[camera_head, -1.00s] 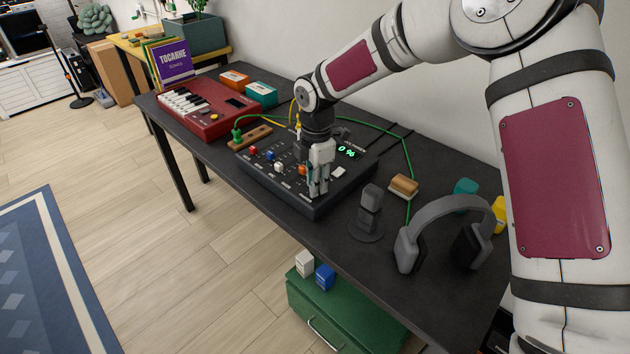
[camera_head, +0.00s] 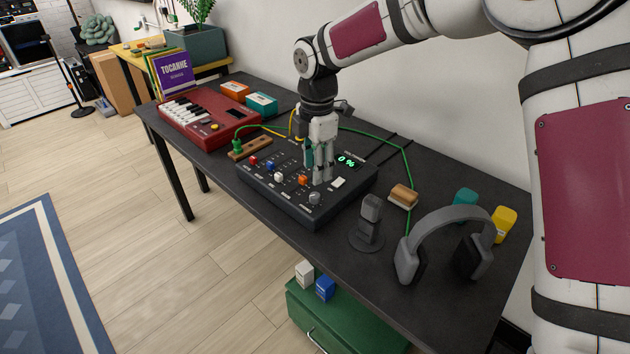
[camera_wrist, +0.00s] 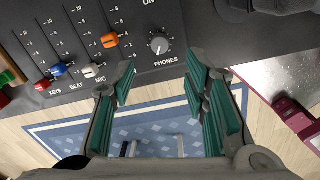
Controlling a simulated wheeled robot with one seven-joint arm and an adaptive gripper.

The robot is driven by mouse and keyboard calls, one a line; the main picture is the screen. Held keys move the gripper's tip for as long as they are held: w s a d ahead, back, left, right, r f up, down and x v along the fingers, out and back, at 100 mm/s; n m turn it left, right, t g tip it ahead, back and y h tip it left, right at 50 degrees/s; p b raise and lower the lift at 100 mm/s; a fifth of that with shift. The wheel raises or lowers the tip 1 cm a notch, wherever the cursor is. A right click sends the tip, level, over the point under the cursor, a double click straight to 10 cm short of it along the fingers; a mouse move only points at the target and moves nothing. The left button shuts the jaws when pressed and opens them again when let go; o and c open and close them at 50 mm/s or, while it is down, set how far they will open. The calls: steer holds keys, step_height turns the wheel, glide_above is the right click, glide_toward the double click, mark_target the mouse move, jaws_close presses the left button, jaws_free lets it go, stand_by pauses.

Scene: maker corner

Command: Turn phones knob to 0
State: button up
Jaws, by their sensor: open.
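The phones knob (camera_wrist: 159,46) is a small grey dial above the PHONES label on a dark mixer (camera_head: 272,200). It also shows in the head view (camera_head: 315,197) at the mixer's front right corner. The mixer's green display (camera_head: 347,161) reads 0 %. My gripper (camera_head: 322,181) is open and empty, pointing down above the mixer, behind the knob in the head view and apart from it. In the wrist view, the knob lies beyond and between my fingertips (camera_wrist: 162,76). The exact angle of the knob's pointer is hard to read.
Slider caps in red, blue, white and orange (camera_head: 303,180) stand left of the knob. A dark microphone (camera_head: 370,215) and grey headphones (camera_head: 450,220) stand to the right. A red keyboard (camera_head: 215,128) is at the left. The black table's (camera_head: 440,310) front right is clear.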

steer(key=shift+r, duration=1.75)
steer(key=shift+s+d, duration=0.1)
steer(key=s+d+r+m+t+h+p, duration=0.2)
steer(key=s+d+r+m+p, duration=0.4)
steer(key=s+d+r+m, duration=0.95)
steer(key=s+d+r+m+p, duration=0.1)
steer(key=s+d+m, duration=0.2)
steer(key=s, duration=0.4)
steer(key=s+d+r+m+t+y+p, duration=0.1)
steer(key=s+d+r+m, duration=0.1)
steer(key=s, duration=0.5)
steer(key=s+d+r+m+p, duration=0.2)
steer(key=s+d+m, duration=0.2)
steer(key=s, duration=0.4)
steer(key=shift+m+t+y, duration=0.35)
steer(key=shift+t+y, duration=0.05)
